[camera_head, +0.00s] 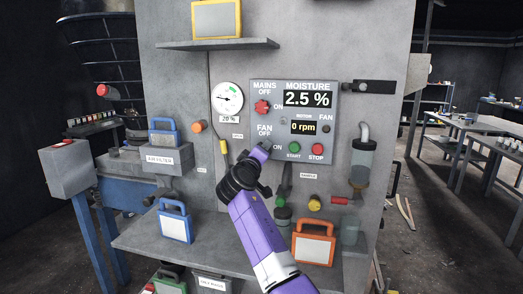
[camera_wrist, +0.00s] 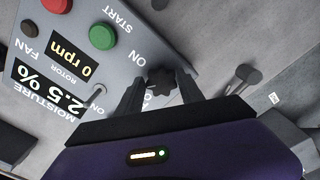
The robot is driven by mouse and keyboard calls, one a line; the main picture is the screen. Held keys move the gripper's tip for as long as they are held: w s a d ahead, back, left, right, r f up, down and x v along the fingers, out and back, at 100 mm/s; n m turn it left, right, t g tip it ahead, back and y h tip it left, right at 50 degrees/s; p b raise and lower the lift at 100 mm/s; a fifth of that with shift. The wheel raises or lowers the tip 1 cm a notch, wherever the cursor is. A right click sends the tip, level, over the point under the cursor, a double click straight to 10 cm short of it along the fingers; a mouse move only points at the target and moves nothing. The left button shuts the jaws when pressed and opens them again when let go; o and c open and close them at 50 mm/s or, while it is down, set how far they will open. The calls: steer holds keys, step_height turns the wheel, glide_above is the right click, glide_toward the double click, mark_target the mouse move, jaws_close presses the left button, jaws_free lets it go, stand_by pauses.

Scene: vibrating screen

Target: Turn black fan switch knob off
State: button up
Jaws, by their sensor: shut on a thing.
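The grey control panel (camera_head: 330,101) shows moisture 2.5 % and rotor 0 rpm. The black fan switch knob (camera_wrist: 160,79) is between my fingertips in the wrist view, close to an ON label. In the head view my gripper (camera_head: 263,150) is at the panel's lower left, below the FAN OFF label, and mostly hides the knob. In the wrist view my gripper (camera_wrist: 160,88) is shut on the knob. The knob's exact angle is hard to tell.
The red mains knob (camera_head: 262,107) is just above. The green start button (camera_head: 295,148) and red stop button (camera_head: 317,150) are close on the right. A grey shelf (camera_head: 140,236) with blue and orange framed boxes juts out below. A gauge (camera_head: 228,98) is at left.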

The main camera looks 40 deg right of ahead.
steer(key=shift+a+n+p, duration=0.1)
steer(key=shift+n+p, duration=1.75)
steer(key=shift+n, duration=1.55)
steer(key=shift+f, duration=0.15)
steer(key=o, duration=1.2)
steer(key=shift+o, duration=0.8)
steer(key=shift+s+a, duration=0.1)
steer(key=b+v, duration=0.1)
steer(key=v, duration=0.6)
steer(key=shift+s+a, duration=0.15)
steer(key=shift+a, duration=0.05)
